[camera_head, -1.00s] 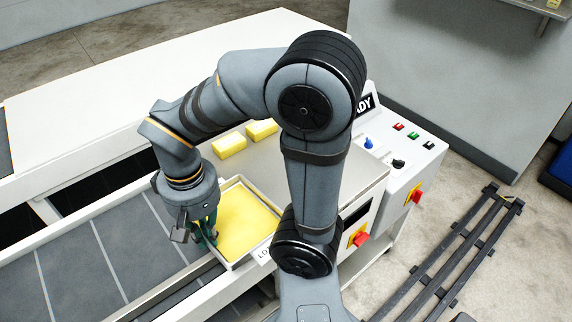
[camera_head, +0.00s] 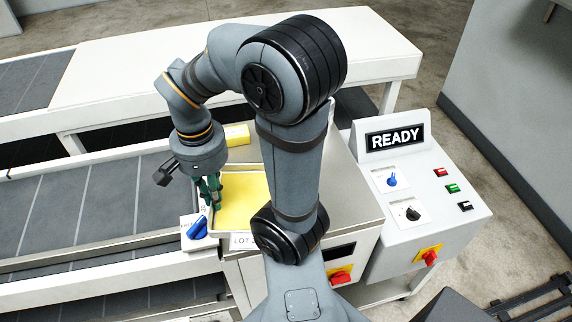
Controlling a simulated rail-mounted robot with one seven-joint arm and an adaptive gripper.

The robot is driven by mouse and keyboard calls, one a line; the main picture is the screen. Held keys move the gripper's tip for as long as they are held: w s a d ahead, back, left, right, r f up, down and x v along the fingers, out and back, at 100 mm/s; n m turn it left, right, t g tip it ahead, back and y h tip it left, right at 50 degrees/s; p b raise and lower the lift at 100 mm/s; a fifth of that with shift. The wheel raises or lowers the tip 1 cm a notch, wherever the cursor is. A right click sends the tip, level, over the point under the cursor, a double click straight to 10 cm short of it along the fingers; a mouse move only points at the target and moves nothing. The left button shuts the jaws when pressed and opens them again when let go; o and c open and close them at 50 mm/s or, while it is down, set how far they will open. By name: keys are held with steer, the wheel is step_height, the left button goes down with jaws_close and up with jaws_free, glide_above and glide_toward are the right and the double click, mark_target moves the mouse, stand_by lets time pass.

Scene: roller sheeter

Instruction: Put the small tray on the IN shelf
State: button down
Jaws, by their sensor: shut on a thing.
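The small tray (camera_head: 211,229) is a shallow metal tray with a yellow sheet (camera_head: 238,198) in it. It is near the left end of the steel machine top, partly hidden by my arm. A label starting "LOT" shows at its front edge. My gripper (camera_head: 213,206) points down at the tray's left edge, its green fingers shut on that edge. I cannot tell whether the tray rests on the surface or is slightly raised. No shelf marked IN can be read in this view.
A yellow block (camera_head: 237,135) lies behind the tray. A control panel (camera_head: 420,190) reading "READY" stands at right, with knobs, buttons and a red switch (camera_head: 430,257). A blue handle (camera_head: 197,228) is just left of the tray. Grey belts (camera_head: 70,210) run to the left.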

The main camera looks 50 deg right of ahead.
mark_target(249, 182)
steer(key=d+m, duration=0.9)
steer(key=m, duration=0.1)
steer(key=shift+s+d+r, duration=0.1)
steer(key=shift+s+d, duration=0.25)
steer(key=s+d+m, duration=0.1)
steer(key=m, duration=0.1)
steer(key=s+d+m, duration=0.1)
steer(key=d+m, duration=0.3)
steer(key=shift+s+r, duration=0.1)
steer(key=shift+s, duration=0.3)
steer(key=s+d+m, duration=0.4)
steer(key=s+m, duration=0.4)
steer(key=m, duration=0.1)
steer(key=s+d+m, duration=0.4)
steer(key=s+m, duration=0.3)
steer(key=m, duration=0.1)
steer(key=w+d+f+p, duration=0.1)
steer(key=w+f, duration=0.1)
steer(key=w, duration=0.1)
steer(key=w+d+f+p, duration=0.1)
steer(key=w+f, duration=0.1)
steer(key=w, duration=0.2)
steer(key=w+d+f+p, duration=0.1)
steer(key=w+f, duration=0.1)
steer(key=w, duration=0.1)
steer(key=shift+w+d+f, duration=0.1)
steer(key=shift+w+f, duration=0.1)
steer(key=shift+w, duration=0.1)
steer(key=shift+f+p, duration=0.55)
steer(key=shift+f, duration=1.55)
